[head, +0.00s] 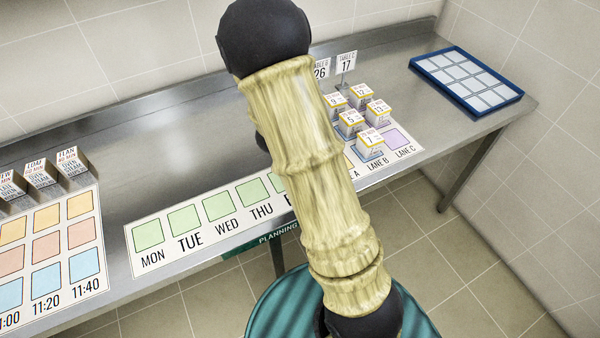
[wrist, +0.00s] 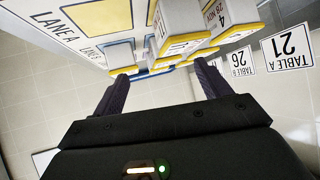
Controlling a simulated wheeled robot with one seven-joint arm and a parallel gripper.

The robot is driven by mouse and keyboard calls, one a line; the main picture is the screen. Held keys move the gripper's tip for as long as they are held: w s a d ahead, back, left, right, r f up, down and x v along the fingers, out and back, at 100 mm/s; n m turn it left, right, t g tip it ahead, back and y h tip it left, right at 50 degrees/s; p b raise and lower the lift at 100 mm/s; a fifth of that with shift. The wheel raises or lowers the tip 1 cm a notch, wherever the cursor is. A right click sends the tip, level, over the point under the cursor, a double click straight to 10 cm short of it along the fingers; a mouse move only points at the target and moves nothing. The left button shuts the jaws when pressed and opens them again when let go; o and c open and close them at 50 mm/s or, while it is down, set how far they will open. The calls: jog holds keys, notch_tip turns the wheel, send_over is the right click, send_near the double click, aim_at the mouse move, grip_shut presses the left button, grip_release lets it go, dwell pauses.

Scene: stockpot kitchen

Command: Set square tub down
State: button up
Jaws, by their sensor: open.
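Several white square tubs with yellow-edged tops and printed numbers stand on the lane mat; the front one (head: 370,144) reads 7 in the head view. I cannot tell which one the task means. In the wrist view my gripper (wrist: 161,70) is open, its two dark fingers apart. A white tub with a yellow edge (wrist: 178,42) lies just beyond the gap between the fingertips, and another tub marked 4 (wrist: 212,16) is behind it. I cannot tell whether the fingers touch a tub. In the head view my arm hides the gripper and part of the lane mat (head: 412,146).
Table signs (head: 346,64) stand behind the tubs. A blue-framed tray (head: 446,62) is at the counter's right end. A weekday mat (head: 185,240) with bare green squares lies left of my arm. Small labelled boxes (head: 40,174) stand at the far left. Steel counter (head: 130,155) between is clear.

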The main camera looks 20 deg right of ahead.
jog(key=s+a+r+n+t+y, duration=0.1)
jog(key=a+r+n+y, duration=0.1)
jog(key=a+n+y, duration=0.3)
jog(key=s+a+r+n+t+y, duration=0.1)
jog(key=s+a+n+y, duration=0.2)
jog(key=a, duration=0.4)
jog(key=s+a+r+n+g+y, duration=0.1)
jog(key=s+n+g, duration=0.1)
jog(key=s, duration=0.4)
jog(key=s+a+n+g, duration=0.1)
jog(key=s+n+g, duration=0.1)
jog(key=s+n, duration=0.2)
jog(key=shift+s+a+r+y, duration=0.35)
jog(key=shift+s+r+y, duration=0.05)
jog(key=shift+s, duration=0.55)
jog(key=shift+w, duration=0.1)
